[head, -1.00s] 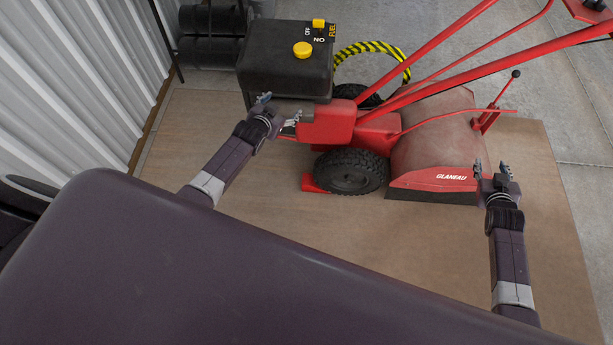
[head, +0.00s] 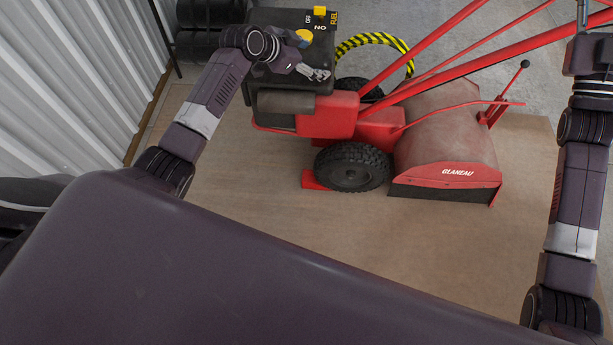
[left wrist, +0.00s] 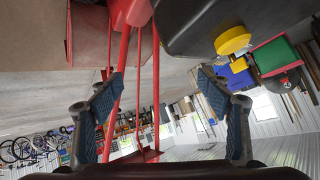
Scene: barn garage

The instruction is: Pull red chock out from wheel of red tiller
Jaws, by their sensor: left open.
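The red tiller (head: 330,115) stands on a brown board, its black near wheel (head: 352,167) facing me. The red chock (head: 316,180) lies on the board at the left side of this wheel, its inner end partly hidden by the tire. My left gripper (head: 318,74) is open and empty, raised in front of the tiller's black top housing, well above the chock. In the left wrist view its two fingers (left wrist: 160,95) are apart, with the tiller's red bars beyond. My right gripper (head: 583,12) is at the top right edge, partly cut off, near the handlebar.
The brown board (head: 400,250) in front of the tiller is clear. A corrugated wall (head: 70,80) is at left. Black cylinders (head: 205,45) stand behind. A yellow-black striped hose (head: 375,42) curves behind the tiller. The wrist view shows wall shelves and bicycles (left wrist: 25,148).

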